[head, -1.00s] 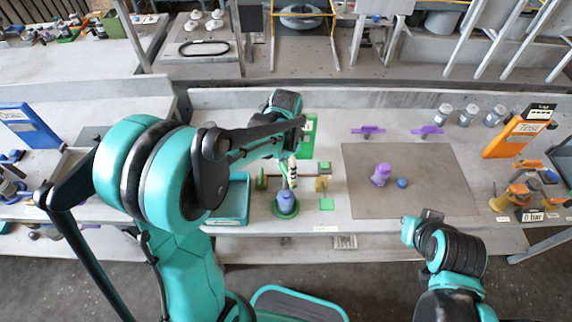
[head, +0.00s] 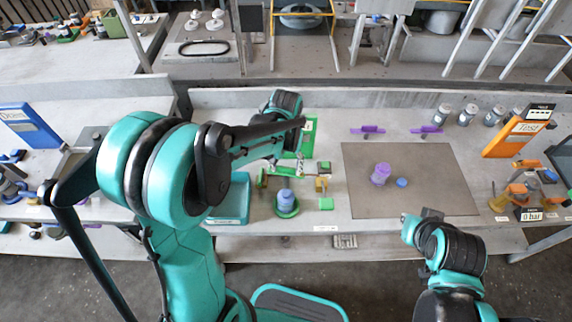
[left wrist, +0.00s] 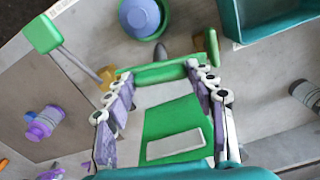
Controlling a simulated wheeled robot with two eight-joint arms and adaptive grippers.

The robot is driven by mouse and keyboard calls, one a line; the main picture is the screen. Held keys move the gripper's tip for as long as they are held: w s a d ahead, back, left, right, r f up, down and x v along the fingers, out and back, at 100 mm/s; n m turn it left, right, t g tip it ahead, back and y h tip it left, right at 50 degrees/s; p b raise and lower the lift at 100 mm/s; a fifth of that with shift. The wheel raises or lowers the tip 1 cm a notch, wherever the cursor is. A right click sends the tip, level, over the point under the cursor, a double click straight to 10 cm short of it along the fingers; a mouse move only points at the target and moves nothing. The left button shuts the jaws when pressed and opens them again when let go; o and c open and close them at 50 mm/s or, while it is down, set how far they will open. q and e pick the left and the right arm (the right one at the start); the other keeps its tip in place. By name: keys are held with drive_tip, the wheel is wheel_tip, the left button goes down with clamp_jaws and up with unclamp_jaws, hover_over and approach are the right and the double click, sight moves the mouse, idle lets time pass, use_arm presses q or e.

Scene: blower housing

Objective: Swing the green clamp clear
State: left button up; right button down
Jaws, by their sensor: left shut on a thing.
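The green clamp (left wrist: 160,74) shows in the left wrist view as a bar across my left gripper (left wrist: 160,76), with an upright green end on the right. My left fingers stand on either side of it, shut on it. In the head view the left gripper (head: 277,163) is partly hidden by its own arm and the clamp's green left end (head: 261,178) shows beside it. A blue housing part (head: 286,197) sits on a round green base just in front; it also shows in the left wrist view (left wrist: 143,15). My right gripper (head: 420,220) is over the table's front edge, its opening unclear.
A teal bin (head: 235,200) stands left of the fixture, a green block (head: 326,204) and yellow post (head: 321,185) right of it. A purple part (head: 381,174) and blue cap (head: 402,183) are on the grey mat (head: 430,195). A green plate (head: 308,135) is behind.

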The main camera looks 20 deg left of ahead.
use_arm(q)
drive_tip(key=shift+n, duration=1)
drive_tip(key=o, duration=1.2)
drive_tip(key=shift+c, duration=0.2)
wheel_tip(320, 180, up, 12)
